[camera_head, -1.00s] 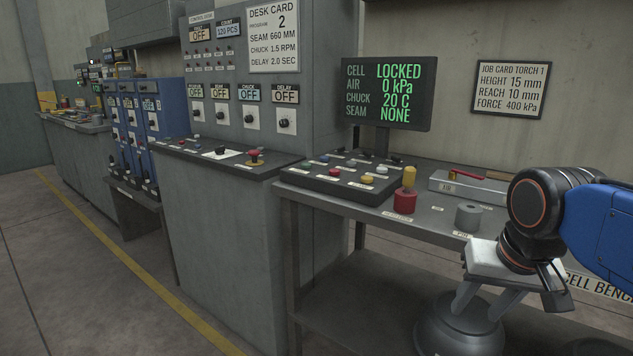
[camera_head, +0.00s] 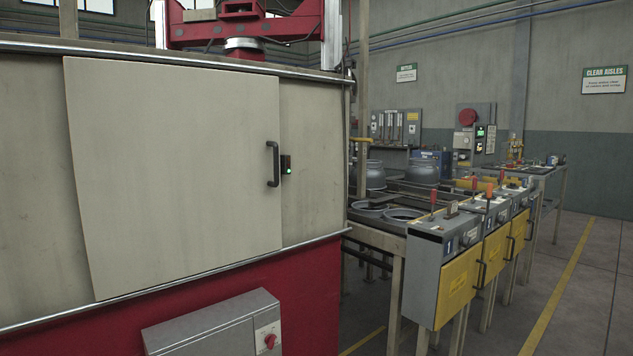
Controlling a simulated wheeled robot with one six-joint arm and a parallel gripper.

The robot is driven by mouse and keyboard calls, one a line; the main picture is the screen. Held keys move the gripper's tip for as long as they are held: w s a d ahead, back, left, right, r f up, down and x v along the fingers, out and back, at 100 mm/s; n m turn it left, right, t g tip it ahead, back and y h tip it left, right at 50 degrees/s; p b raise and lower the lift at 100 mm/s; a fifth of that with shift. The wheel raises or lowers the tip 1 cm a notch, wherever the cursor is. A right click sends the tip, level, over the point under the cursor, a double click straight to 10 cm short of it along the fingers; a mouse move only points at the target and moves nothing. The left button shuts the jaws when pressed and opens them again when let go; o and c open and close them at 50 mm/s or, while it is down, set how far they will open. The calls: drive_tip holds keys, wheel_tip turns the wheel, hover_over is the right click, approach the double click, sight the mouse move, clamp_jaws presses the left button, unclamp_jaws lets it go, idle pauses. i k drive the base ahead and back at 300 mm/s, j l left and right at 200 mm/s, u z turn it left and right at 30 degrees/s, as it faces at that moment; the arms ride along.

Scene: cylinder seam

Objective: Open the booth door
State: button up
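The booth door (camera_head: 175,180) is a large pale flat panel on the front of a cream and red booth. It covers most of the front at the left of the view. A dark vertical handle (camera_head: 273,164) sits near its right edge. My gripper is not in view.
A grey box (camera_head: 212,325) with a red knob stands low before the booth. To the right is a bench with grey cylinders (camera_head: 421,172) and several grey units with yellow doors (camera_head: 457,285) and red-tipped levers. Floor is clear at far right, beside a yellow line (camera_head: 556,290).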

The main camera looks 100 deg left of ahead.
sight(177, 169)
drive_tip(key=u, duration=3.45)
